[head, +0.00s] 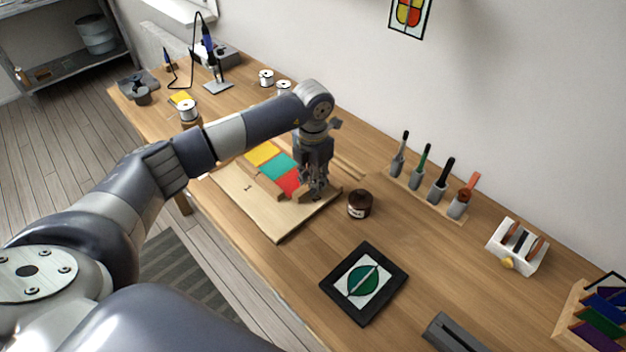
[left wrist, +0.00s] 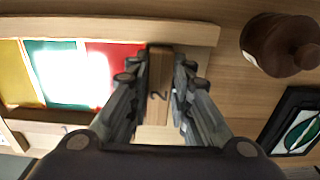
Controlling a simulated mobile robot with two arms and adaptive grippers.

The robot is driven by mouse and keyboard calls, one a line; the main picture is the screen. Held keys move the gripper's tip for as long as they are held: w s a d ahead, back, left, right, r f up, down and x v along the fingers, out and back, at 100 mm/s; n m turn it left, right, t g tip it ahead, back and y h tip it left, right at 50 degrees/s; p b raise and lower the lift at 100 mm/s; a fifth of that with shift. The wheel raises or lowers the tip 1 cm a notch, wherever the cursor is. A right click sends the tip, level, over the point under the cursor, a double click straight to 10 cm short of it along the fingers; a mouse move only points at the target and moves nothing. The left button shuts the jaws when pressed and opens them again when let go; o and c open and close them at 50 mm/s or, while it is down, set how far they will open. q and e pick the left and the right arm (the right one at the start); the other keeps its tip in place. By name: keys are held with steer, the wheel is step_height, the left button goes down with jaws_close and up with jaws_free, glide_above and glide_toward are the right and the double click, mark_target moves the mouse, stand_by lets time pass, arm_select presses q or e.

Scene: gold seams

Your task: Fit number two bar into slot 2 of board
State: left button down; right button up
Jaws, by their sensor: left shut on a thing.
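The number two bar (left wrist: 160,75) is a short wooden piece with a dark "2" on it. My left gripper (left wrist: 157,88) is shut on it, one finger on each side. In the head view this gripper (head: 316,190) points down over the right end of the board (head: 275,228), and its fingers mostly hide the bar. The bar lies beside the red glass piece (left wrist: 112,75), its far end close to a long wooden strip (left wrist: 110,29). I cannot tell whether it is seated in slot 2. My right gripper is not in view.
Teal (head: 279,166) and yellow (head: 262,153) glass pieces lie in line with the red one. A brown jar (head: 360,205) stands close right of the gripper. A black-framed leaf panel (head: 340,288) lies nearer. A tool rack (head: 425,195) stands behind. Tabletop between jar and rack is clear.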

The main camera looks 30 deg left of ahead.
arm_select(q)
steer(key=shift+f, duration=0.1)
steer(key=c, duration=1.4)
jaws_free()
steer(key=shift+s, duration=0.1)
steer(key=shift+o, duration=0.2)
steer(key=o, duration=0.5)
steer(key=shift+r+p, duration=2.2)
steer(key=shift+r, duration=1.35)
